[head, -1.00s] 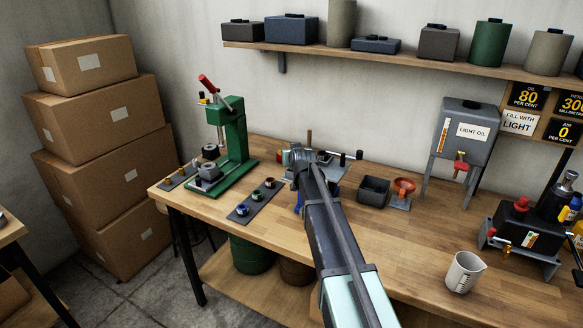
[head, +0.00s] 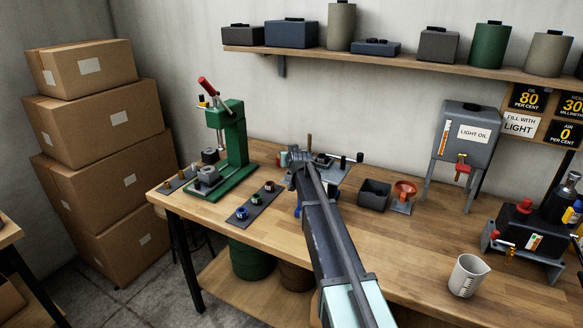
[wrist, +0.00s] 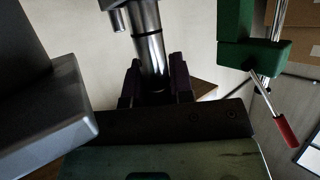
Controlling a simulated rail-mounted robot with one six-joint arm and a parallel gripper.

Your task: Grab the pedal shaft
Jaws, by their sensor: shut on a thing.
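A shiny metal shaft (wrist: 150,50) with a dark ring around it stands between my fingers in the wrist view; it looks like the pedal shaft. My gripper (wrist: 157,80) is shut on it, with one dark purple finger on each side. The shaft's upper part runs out of the top of the picture, and its lower end is hidden between the fingers. In the head view my own arm hides the gripper and the held shaft above the middle of the workbench (head: 420,238).
A green press (head: 228,140) with a red-handled lever stands left on the bench. A strip of coloured rings (head: 250,207) lies before it. A dark bin (head: 374,191) and red funnel (head: 404,189) are right of my arm. A measuring cup (head: 467,275) stands front right.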

